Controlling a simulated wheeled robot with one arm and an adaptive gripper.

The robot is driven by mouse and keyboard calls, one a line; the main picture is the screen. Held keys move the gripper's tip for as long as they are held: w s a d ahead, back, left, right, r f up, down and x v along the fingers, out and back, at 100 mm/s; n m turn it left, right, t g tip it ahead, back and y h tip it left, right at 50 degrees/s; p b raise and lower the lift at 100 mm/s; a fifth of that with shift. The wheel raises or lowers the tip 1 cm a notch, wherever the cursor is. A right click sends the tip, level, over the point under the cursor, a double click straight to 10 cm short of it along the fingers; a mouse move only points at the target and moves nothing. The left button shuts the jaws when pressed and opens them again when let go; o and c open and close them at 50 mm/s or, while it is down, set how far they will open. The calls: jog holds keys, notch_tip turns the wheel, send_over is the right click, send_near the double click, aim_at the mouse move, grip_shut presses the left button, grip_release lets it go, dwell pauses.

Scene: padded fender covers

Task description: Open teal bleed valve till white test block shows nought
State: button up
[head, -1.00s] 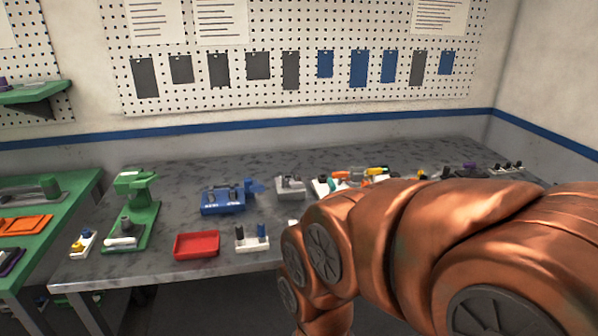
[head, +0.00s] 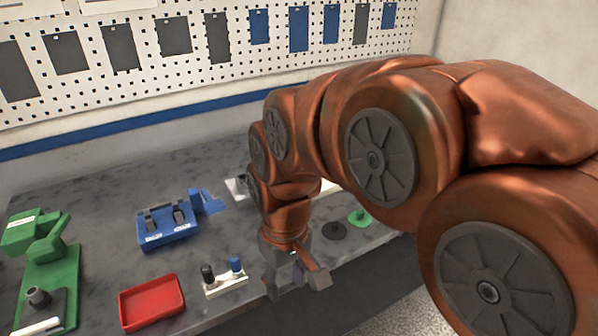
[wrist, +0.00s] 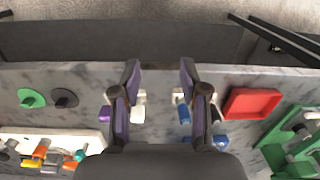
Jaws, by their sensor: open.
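My gripper (head: 292,280) hangs over the front part of the bench, to the right of a white block with a black and a blue post. A small teal part (wrist: 80,155) shows at lower left in the wrist view, at the end of a long white block (wrist: 80,135) that carries grey, orange and yellow pieces. My arm hides most of that area in the head view. I cannot tell which part is the bleed valve, and no readout is legible.
The white block with posts (head: 226,286), red tray (head: 152,302), blue fixture (head: 168,226) and green stand (head: 50,275) lie left of my gripper. A black disc (head: 334,231) and green disc (head: 360,218) lie right. A white piece (wrist: 138,105) with purple sits by one finger.

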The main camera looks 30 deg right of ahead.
jog(key=w+d+r+m+t+b, duration=0.1)
jog(key=w+d+t, duration=0.2)
jog(key=w+d, duration=0.9)
jog(key=w+d+r+t+b, duration=0.1)
jog(key=w+d+r+t, duration=0.1)
jog(key=w+d, duration=1.05)
jog(key=shift+h, duration=0.4)
jog(key=shift+w+a+f+p, duration=0.35)
jog(key=shift+w+f, duration=0.35)
jog(key=shift+f, duration=0.5)
jog(key=shift+w+a+f+p, duration=0.3)
jog(key=shift+w+f, duration=0.4)
jog(key=shift+f, duration=0.5)
jog(key=shift+w+a+f+p, duration=0.35)
jog(key=shift+w+f, duration=0.35)
jog(key=shift+f, duration=0.5)
jog(key=shift+d, duration=0.1)
grip_shut()
